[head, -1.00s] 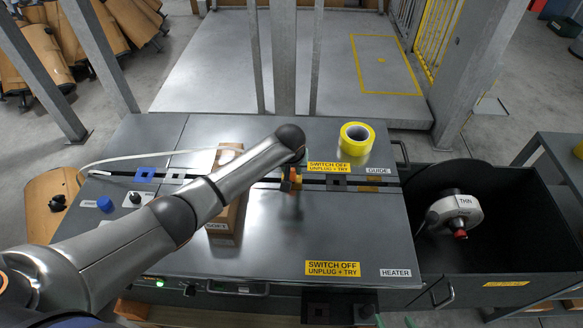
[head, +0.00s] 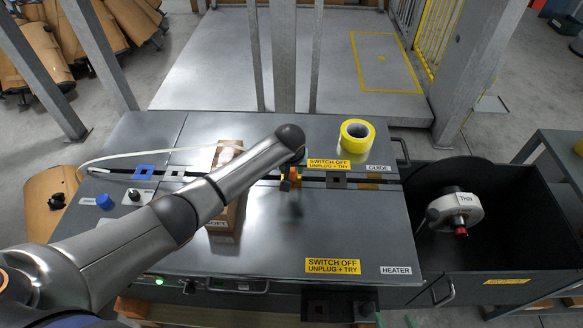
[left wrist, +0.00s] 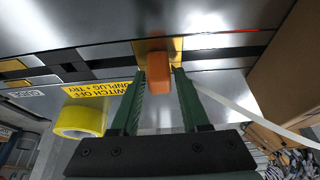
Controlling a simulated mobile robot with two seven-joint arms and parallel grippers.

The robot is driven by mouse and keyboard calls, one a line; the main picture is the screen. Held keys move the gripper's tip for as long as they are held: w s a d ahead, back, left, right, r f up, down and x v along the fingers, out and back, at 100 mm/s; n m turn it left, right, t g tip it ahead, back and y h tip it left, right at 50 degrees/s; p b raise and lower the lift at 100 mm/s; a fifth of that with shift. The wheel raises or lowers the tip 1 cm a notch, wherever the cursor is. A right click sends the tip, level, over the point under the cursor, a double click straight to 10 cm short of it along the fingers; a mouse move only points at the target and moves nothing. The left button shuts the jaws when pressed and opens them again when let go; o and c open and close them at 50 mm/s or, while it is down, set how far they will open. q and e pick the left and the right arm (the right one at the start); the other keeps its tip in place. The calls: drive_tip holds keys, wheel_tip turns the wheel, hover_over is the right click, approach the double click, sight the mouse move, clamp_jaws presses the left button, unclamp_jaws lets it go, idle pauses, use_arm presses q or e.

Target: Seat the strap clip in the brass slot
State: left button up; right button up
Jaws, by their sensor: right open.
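The orange strap clip (left wrist: 158,78) is between the two green fingers of my left gripper (left wrist: 159,82); they look closed on its sides. The clip also shows beyond the arm in the head view (head: 291,176). The brass slot plate (left wrist: 176,44) lies directly beyond the clip in the wrist view. The clip overlaps this plate, and its far end is hidden, so I cannot tell how deep it sits. A white strap (left wrist: 245,115) runs off to the right behind a finger. Green fingertips of my right gripper (head: 395,322) seem to show at the bottom edge, apart and empty.
A yellow tape roll (head: 356,136) stands on the bench behind the dark groove. A brown box (head: 230,208) stands left of the clip, partly behind my arm. Blue (head: 144,172) and dark (head: 337,180) plates lie along the groove. The heater panel (head: 350,235) is clear.

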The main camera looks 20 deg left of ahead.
use_arm(q)
drive_tip(key=o, duration=0.3)
drive_tip(key=shift+r, duration=0.1)
drive_tip(key=p+v, duration=0.3)
drive_tip(key=v, duration=0.9)
drive_tip(key=shift+r, duration=0.15)
drive_tip(key=shift+s, duration=0.1)
